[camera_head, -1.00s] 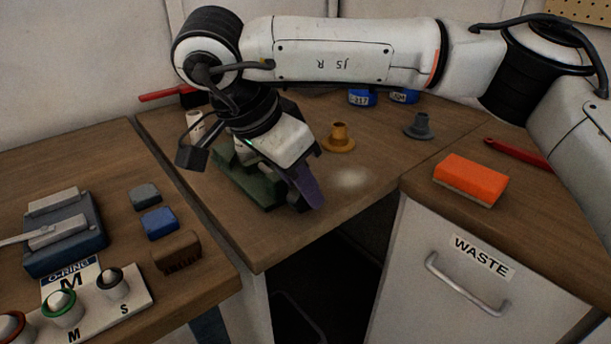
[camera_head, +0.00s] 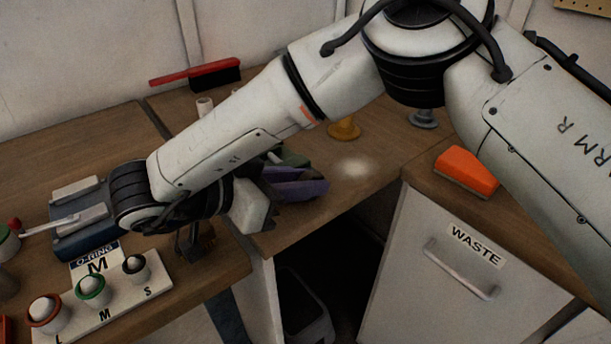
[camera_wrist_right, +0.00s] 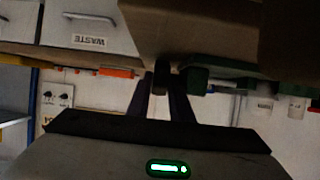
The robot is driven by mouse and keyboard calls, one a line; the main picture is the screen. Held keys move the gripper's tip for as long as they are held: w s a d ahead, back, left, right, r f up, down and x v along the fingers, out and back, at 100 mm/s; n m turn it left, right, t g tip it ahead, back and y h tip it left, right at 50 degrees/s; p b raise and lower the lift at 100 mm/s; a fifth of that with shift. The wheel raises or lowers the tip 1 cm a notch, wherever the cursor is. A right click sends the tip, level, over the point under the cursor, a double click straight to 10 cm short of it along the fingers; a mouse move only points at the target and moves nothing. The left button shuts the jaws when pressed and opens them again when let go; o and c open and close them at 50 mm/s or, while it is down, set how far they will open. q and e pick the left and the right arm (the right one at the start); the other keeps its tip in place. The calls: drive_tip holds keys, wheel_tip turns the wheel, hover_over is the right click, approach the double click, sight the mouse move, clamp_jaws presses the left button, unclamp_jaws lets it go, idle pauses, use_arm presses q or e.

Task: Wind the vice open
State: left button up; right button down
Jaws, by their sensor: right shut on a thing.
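The green vice (camera_head: 293,156) is on the middle bench near its front edge, mostly hidden behind my right arm in the head view. My right gripper (camera_head: 312,187), with purple fingers, is at the vice's front end, the wrist now to its left. In the wrist view, which is upside down, the green vice (camera_wrist_right: 205,80) shows beyond the fingers. The right gripper (camera_wrist_right: 161,84) is shut there on a small dark part, apparently the vice handle (camera_wrist_right: 160,77). How far apart the jaws are is hidden. My left gripper is not in view.
An orange sponge (camera_head: 466,172) lies on the right bench above the WASTE drawer (camera_head: 420,255). A yellow flanged part (camera_head: 344,130) and a grey one (camera_head: 423,119) stand behind. My forearm passes low over the left bench near the O-ring board (camera_head: 120,290). A gap opens below the vice.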

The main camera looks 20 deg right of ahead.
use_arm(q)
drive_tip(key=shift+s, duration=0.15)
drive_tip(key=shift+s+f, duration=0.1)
use_arm(e)
drive_tip(key=c, duration=1.9)
unclamp_jaws()
